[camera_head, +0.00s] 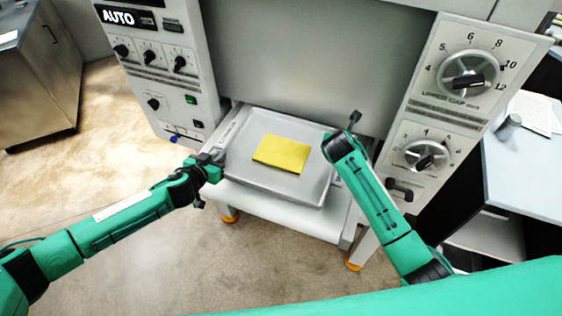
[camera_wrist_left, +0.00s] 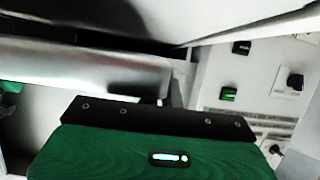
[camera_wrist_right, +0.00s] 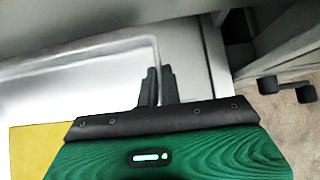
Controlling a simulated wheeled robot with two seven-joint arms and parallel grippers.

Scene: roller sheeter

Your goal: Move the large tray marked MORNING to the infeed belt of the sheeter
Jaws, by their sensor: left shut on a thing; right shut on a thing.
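A large grey tray (camera_head: 300,190) lies level in the opening of the sheeter, over its light infeed shelf. A flat yellow slab (camera_head: 282,153) lies on it; its edge also shows in the right wrist view (camera_wrist_right: 32,150). I cannot read any MORNING mark. My left gripper (camera_head: 217,158) is shut on the tray's left rim. My right gripper (camera_wrist_right: 156,82) is shut on the tray's right rim (camera_wrist_right: 80,80); in the head view my right arm mostly hides it. In the left wrist view a shiny metal edge (camera_wrist_left: 80,72) runs beside the fingers.
The sheeter's left panel (camera_head: 160,70) carries several knobs and an AUTO display. Its right panel (camera_head: 455,85) has two large dials and a black handle (camera_head: 398,190). A dark-sided table (camera_head: 525,160) stands at right, a steel cabinet (camera_head: 35,75) at far left. Floor at left is clear.

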